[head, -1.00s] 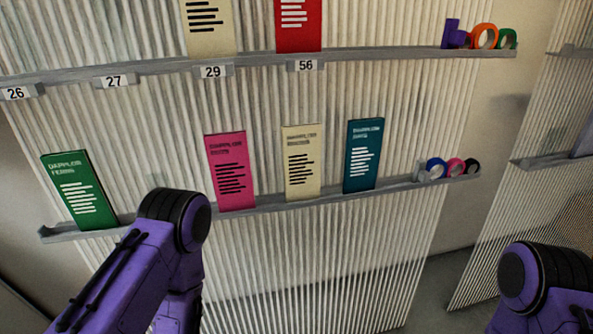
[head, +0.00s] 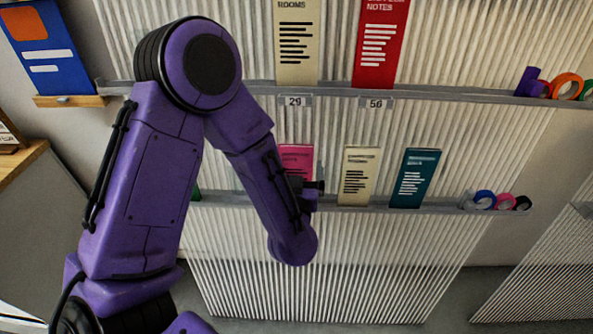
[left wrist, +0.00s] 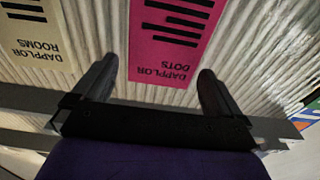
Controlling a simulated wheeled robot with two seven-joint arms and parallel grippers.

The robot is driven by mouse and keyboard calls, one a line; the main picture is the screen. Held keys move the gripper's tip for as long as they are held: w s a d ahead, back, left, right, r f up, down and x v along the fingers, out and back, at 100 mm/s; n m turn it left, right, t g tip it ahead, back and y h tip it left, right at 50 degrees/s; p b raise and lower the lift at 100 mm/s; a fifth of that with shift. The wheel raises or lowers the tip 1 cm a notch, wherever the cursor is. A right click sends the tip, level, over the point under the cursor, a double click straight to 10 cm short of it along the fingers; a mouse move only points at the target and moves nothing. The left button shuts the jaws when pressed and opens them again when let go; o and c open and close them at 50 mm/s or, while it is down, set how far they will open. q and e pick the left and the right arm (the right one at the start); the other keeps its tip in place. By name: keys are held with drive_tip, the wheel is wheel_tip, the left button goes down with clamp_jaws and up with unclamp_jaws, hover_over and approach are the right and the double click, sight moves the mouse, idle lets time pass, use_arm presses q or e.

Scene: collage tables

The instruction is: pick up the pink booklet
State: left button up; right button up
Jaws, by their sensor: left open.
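The pink booklet (head: 297,155) stands on the lower ledge, and my left arm hides its lower part in the head view. In the left wrist view the pink booklet (left wrist: 178,35) appears upside down, with its title toward the gripper. My left gripper (left wrist: 157,66) is open, one finger towards each side of the booklet in that view. In the head view my left gripper (head: 313,192) shows as dark parts just in front of the ledge, mostly behind the arm. I cannot tell if the fingers touch the booklet. My right gripper is not in view.
A cream booklet (head: 357,176) and a teal booklet (head: 414,179) stand to the right on the lower ledge. Tape rolls (head: 484,200) sit at its right end. The upper ledge (head: 440,94) holds a red booklet (head: 381,42) and another cream one (head: 297,42).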

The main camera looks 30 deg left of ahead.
sight(296, 157)
use_arm(q)
drive_tip(key=p+x, duration=0.2)
drive_tip(key=x, duration=0.1)
drive_tip(key=r+x, duration=0.1)
drive_tip(key=x, duration=0.1)
drive_tip(key=shift+a+p, duration=0.1)
drive_tip(key=shift+p, duration=0.3)
drive_tip(key=shift+w+a+f, duration=0.3)
drive_tip(key=shift+w, duration=0.1)
drive_tip(key=shift+d+r, duration=0.1)
drive_tip(key=shift+d, duration=0.05)
drive_tip(key=c, duration=1.1)
drive_tip(key=shift+o, duration=0.2)
